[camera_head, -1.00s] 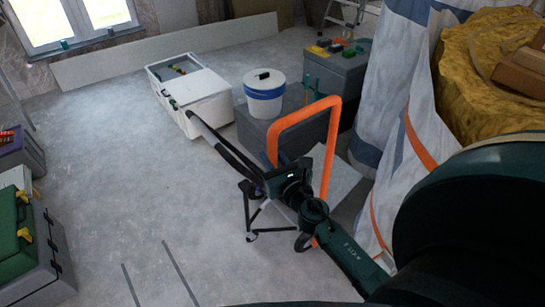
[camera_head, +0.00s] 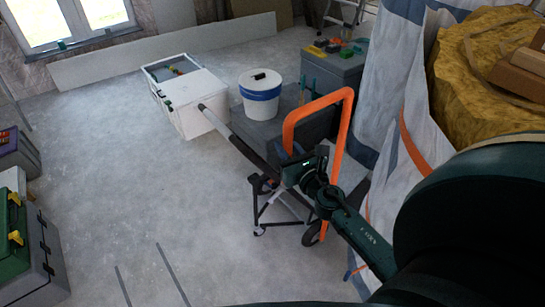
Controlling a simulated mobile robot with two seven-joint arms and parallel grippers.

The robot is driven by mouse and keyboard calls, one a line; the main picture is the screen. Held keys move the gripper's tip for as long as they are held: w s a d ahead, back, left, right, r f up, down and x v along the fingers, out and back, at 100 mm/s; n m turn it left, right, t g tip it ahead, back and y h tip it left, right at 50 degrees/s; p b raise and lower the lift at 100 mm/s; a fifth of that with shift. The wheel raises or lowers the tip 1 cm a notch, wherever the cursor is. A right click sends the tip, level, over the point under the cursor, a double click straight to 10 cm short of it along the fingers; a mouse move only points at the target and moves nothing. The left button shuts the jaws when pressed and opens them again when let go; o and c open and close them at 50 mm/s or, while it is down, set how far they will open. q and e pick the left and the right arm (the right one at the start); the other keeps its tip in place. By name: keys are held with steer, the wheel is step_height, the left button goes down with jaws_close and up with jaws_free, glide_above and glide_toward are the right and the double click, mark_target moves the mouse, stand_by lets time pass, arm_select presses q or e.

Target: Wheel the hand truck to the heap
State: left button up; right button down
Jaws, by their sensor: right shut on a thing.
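The hand truck (camera_head: 338,148) has an upright orange tubular frame, with a dark wheel (camera_head: 313,233) low beside it. My right gripper (camera_head: 289,170) is at the frame's left side, shut on it; the jaws and the exact contact are small and partly hidden. A grey and black pole (camera_head: 228,136) and thin dark legs (camera_head: 262,212) show to the left of the gripper; I cannot tell whether they belong to the truck. My left gripper is not in view.
A white box (camera_head: 198,118), a white bucket with a blue band (camera_head: 260,97) and grey boxes (camera_head: 330,72) stand behind the truck. A green case (camera_head: 14,238) is at the left edge.

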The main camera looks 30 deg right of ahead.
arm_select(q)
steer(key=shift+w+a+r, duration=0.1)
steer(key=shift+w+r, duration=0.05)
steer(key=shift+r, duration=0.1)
arm_select(e)
steer(key=shift+d+r, duration=0.1)
steer(key=shift+d, duration=1.1)
steer(key=c, duration=1.2)
jaws_free()
steer(key=shift+c, duration=0.2)
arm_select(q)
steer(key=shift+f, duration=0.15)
arm_select(e)
steer(key=shift+a, duration=0.1)
arm_select(q)
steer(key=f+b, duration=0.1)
steer(key=b, duration=0.3)
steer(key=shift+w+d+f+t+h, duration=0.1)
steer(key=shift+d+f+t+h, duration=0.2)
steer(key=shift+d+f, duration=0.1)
arm_select(e)
steer(key=s+a, duration=0.1)
steer(key=s, duration=1.2)
steer(key=shift+a, duration=0.25)
